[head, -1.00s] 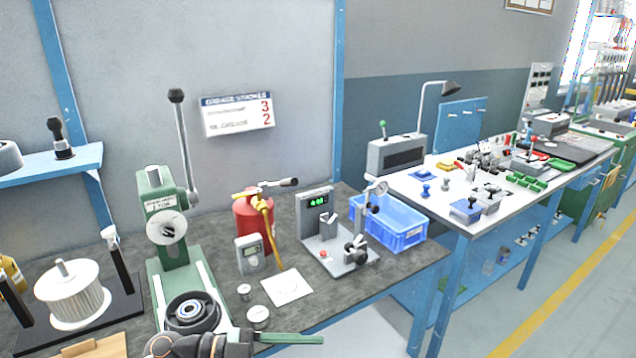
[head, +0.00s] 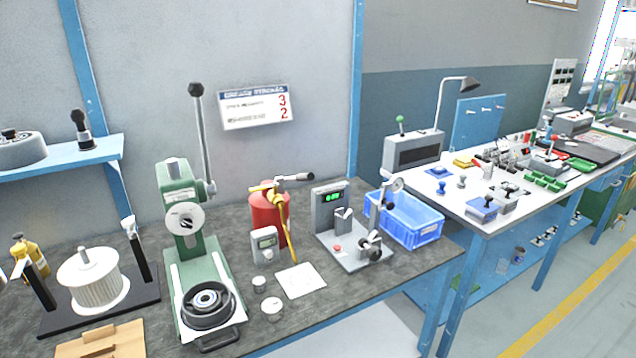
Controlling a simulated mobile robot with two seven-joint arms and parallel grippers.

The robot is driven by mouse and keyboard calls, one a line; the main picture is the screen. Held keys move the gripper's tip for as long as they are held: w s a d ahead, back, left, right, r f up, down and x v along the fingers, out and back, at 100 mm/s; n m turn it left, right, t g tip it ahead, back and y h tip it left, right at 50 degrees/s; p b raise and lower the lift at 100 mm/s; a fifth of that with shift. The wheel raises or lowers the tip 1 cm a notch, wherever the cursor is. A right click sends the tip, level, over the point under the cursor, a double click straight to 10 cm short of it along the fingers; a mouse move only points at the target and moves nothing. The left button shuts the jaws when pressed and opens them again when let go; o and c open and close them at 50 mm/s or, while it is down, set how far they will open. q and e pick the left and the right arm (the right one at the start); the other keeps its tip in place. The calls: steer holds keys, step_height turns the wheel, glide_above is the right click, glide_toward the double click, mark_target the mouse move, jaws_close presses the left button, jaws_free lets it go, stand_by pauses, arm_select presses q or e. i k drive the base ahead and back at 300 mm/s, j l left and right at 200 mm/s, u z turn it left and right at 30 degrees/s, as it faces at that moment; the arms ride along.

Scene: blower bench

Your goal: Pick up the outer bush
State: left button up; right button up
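Two small silver round parts stand on the dark bench right of the green press. One is a short cylinder (head: 259,284) and the other a wider, flatter piece (head: 271,307) just in front of it. I cannot tell from this view which one is the outer bush. The green arbor press (head: 182,205) has a dark ring-shaped housing with a bearing-like centre (head: 207,300) on its base. Neither of my grippers is in view.
A white pad (head: 300,280) lies right of the silver parts. Behind are a grey handheld meter (head: 264,245) and a red grease pump (head: 268,215). A gauge stand (head: 355,250) and blue bin (head: 412,225) stand further right. A white finned rotor (head: 92,283) is at left.

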mark_target(272, 307)
steer(key=i+l+u, duration=0.1)
steer(key=i+l, duration=0.55)
steer(key=l, duration=0.2)
steer(key=j+u, duration=0.05)
